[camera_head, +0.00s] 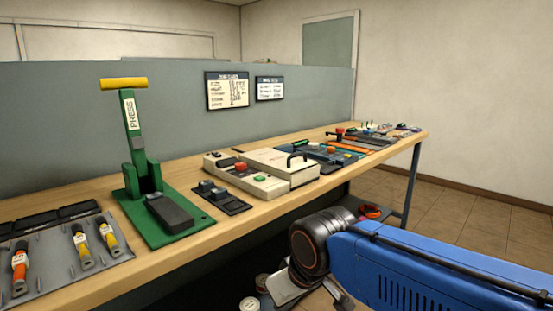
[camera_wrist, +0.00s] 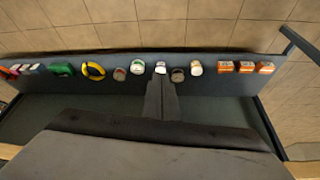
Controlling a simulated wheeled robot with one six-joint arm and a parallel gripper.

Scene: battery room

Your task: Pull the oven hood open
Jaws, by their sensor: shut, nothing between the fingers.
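A cream box-like unit on the bench has a pale hood (camera_head: 276,162) that lies flat and looks shut. A black bar handle (camera_head: 297,156) stands at the hood's right side. In the head view, my wrist is below and in front of the bench edge, well away from the handle. The hood is not in the wrist view.
A green press (camera_head: 163,205) with a yellow-topped lever stands left of the unit. A grey tray (camera_head: 60,270) holds several tools. The lower shelf (camera_wrist: 215,112) carries several items, including a yellow tape roll (camera_wrist: 93,71) and orange boxes (camera_wrist: 245,67). Floor space lies right of the bench.

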